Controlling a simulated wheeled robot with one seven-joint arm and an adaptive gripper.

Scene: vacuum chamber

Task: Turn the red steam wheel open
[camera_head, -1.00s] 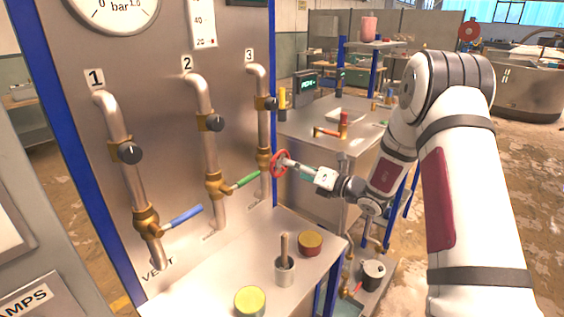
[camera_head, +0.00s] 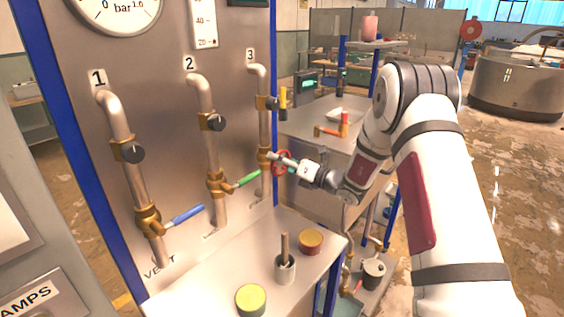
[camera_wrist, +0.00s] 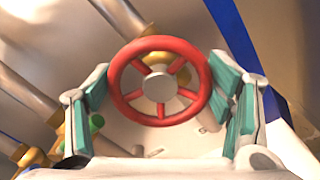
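The red steam wheel (camera_wrist: 118,92) is a spoked hand wheel with a pale hub, on the brass valve of pipe 3. In the head view the wheel (camera_head: 288,170) is partly hidden behind my gripper (camera_head: 275,158). In the wrist view the wheel faces the camera, and my gripper (camera_wrist: 161,70) has its teal-padded fingers spread on its left and right. The right finger is very near or touching the rim; I cannot tell which. The left finger is close beside the rim. The fingers are not closed on the wheel.
Pipe 2 has a green lever (camera_head: 247,179) and pipe 1 a blue lever (camera_head: 187,214). A blue post (camera_wrist: 232,38) stands right of the wheel.

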